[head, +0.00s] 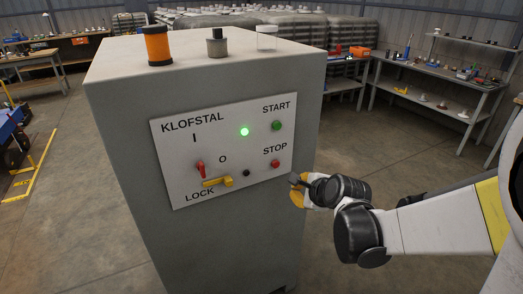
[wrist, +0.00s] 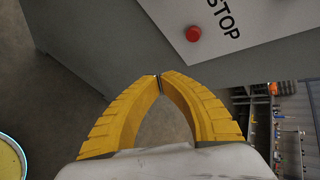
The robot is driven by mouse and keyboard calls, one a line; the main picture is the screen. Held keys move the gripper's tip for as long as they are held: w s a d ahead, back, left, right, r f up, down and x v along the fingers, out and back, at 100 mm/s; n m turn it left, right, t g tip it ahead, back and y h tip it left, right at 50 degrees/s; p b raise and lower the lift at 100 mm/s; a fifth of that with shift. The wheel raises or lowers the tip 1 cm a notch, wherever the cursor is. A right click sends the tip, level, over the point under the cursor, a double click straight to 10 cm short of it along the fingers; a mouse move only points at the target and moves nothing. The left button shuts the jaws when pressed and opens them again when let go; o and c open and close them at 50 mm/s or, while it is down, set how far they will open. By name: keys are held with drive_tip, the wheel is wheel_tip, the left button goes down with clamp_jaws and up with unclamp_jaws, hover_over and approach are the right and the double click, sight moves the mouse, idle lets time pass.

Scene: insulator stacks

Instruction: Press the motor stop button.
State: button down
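The red stop button (head: 275,164) sits under the word STOP on the white panel (head: 185,141) of a grey control cabinet (head: 128,200). In the wrist view the stop button (wrist: 193,33) shows above and right of the fingertips, apart from them. My gripper (head: 296,183) is by the right edge of the cabinet, a little right of and below the button. In the wrist view the two yellow fingers of my gripper (wrist: 160,84) are shut tip to tip, with nothing between them.
The panel also has a green START button (head: 277,126), a lit green lamp (head: 244,132), a red switch (head: 200,169), a yellow lock handle (head: 217,181) and a black knob (head: 246,173). An orange beacon (head: 158,47) stands on top. A workbench (head: 440,85) stands behind at right.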

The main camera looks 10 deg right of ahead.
drive_tip(key=shift+w+d+f+m, duration=0.25)
drive_tip(key=shift+w+f+m, duration=0.35)
drive_tip(key=shift+m, duration=0.2)
approach(275, 171)
drive_tip(key=shift+s+f+x, duration=0.15)
drive_tip(key=shift+f+x, duration=0.05)
drive_tip(key=shift+x, duration=0.95)
drive_tip(key=shift+s+f+x, duration=0.15)
drive_tip(key=shift+f+x, duration=0.05)
drive_tip(key=shift+x, duration=0.95)
drive_tip(key=shift+d, duration=0.1)
drive_tip(key=shift+w+b, duration=0.3)
drive_tip(key=shift+w, duration=0.1)
drive_tip(key=shift+w+a, duration=0.25)
drive_tip(key=shift+w, duration=0.25)
drive_tip(key=shift+s, duration=0.1)
idle(0.3)
drive_tip(key=shift+s+d, duration=0.25)
drive_tip(key=shift+s, duration=0.55)
